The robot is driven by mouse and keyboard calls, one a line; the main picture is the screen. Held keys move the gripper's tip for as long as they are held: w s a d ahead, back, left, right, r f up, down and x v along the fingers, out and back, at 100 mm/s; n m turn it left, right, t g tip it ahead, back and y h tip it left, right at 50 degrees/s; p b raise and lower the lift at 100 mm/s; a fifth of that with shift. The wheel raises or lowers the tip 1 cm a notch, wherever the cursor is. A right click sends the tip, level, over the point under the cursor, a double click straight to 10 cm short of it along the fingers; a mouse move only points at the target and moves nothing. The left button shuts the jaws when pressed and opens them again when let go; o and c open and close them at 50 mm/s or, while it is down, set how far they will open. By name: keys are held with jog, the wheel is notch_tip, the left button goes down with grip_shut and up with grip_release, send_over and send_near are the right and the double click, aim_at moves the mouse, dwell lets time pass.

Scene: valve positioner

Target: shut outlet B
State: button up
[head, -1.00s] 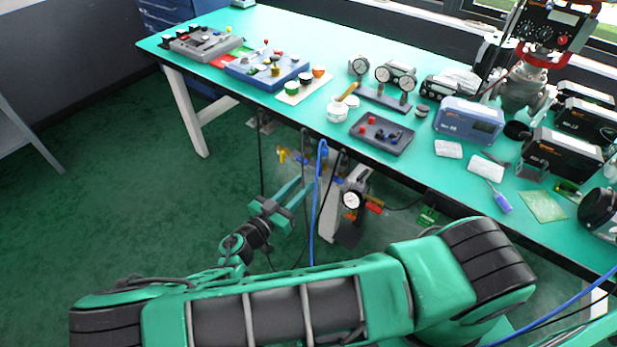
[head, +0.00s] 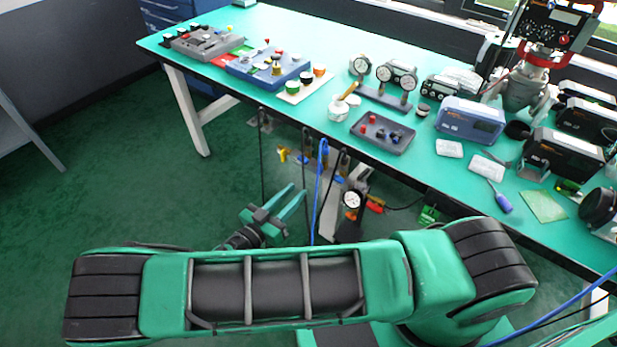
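My gripper (head: 296,191) is in front of the bench's underside, in the lower middle of the head view. Its two green fingers stand apart, point up and right, and hold nothing visible. Under the bench edge is a small manifold with a yellow fitting (head: 282,155), a blue handle (head: 323,150) and a red-orange fitting (head: 374,206). A round white gauge (head: 352,199) sits low on it. The fingers appear below and left of the blue handle, apart from it. No label for outlet B is legible, so I cannot tell which fitting it is.
The green bench (head: 290,25) carries panels, gauges, a dark tray (head: 381,133) and a blue instrument (head: 469,120). Blue and black cables hang past its front edge near the manifold. A white bench leg (head: 190,110) stands at left. The green floor at left is clear.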

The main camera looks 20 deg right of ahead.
aim_at(320, 169)
jog(key=x, duration=1)
jog(key=shift+w+d, duration=0.2)
jog(key=shift+d, duration=0.1)
grip_shut()
